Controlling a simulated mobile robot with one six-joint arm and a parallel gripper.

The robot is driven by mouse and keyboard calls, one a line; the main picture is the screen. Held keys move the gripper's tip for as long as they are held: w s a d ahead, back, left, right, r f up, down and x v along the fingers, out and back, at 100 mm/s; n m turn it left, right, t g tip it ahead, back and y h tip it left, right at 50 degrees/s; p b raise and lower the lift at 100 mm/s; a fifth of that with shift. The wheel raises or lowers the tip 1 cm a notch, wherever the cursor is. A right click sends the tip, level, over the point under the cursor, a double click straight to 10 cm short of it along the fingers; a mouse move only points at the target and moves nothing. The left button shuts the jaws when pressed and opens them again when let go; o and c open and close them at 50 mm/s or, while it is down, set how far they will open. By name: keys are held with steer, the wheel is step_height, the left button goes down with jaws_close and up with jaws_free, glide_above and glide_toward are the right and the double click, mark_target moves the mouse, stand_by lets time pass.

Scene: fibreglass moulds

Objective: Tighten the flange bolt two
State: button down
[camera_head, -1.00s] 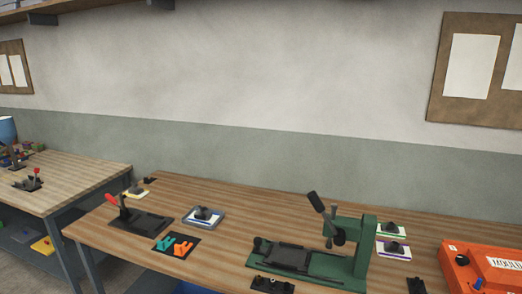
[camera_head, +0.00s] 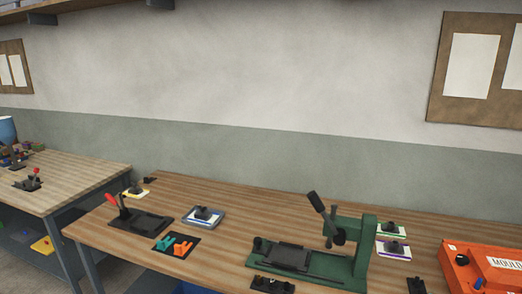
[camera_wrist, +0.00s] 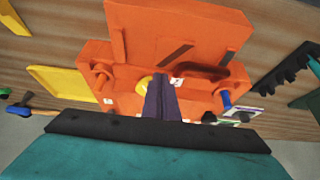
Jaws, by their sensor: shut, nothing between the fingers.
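The orange mould (camera_wrist: 165,50) fills the middle of the wrist view, with a raised plate at the far side. A bolt-like orange part (camera_wrist: 101,78) stands at its left end and a blue-tipped one (camera_wrist: 226,100) at its right end. I cannot tell which is flange bolt two; the small white labels are unreadable. My gripper (camera_wrist: 161,82), with dark purple fingers, is shut and empty over the middle of the mould. It partly hides a yellow round part (camera_wrist: 145,84). The mould also shows at the right edge of the head view (camera_head: 470,262), where my gripper does not appear.
A green press (camera_head: 362,250) stands left of the mould on the wooden bench (camera_head: 275,215). A black clamp fixture (camera_head: 140,221) and a pad with orange and teal parts (camera_head: 178,244) lie farther left. A yellow tray (camera_wrist: 62,82) is beside the mould in the wrist view.

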step_height(320, 180, up, 6)
steer(key=p, duration=0.2)
steer(key=shift+p, duration=0.3)
steer(key=shift+d+b, duration=0.2)
steer(key=shift+b, duration=0.1)
stand_by(0.3)
steer(key=shift+s+d+r+b, duration=0.15)
steer(key=shift+d+b, duration=0.35)
steer(key=shift+b, duration=0.35)
steer(key=shift+s+d+r+b, duration=0.1)
steer(key=shift+d+r+b, duration=0.1)
steer(key=shift+d+b, duration=0.5)
steer(key=shift+s+d+r+b, duration=0.15)
steer(key=shift+d+b, duration=0.2)
steer(key=shift+b, duration=0.65)
steer(key=shift+f+b, duration=1.6)
steer(key=shift+f, duration=1.9)
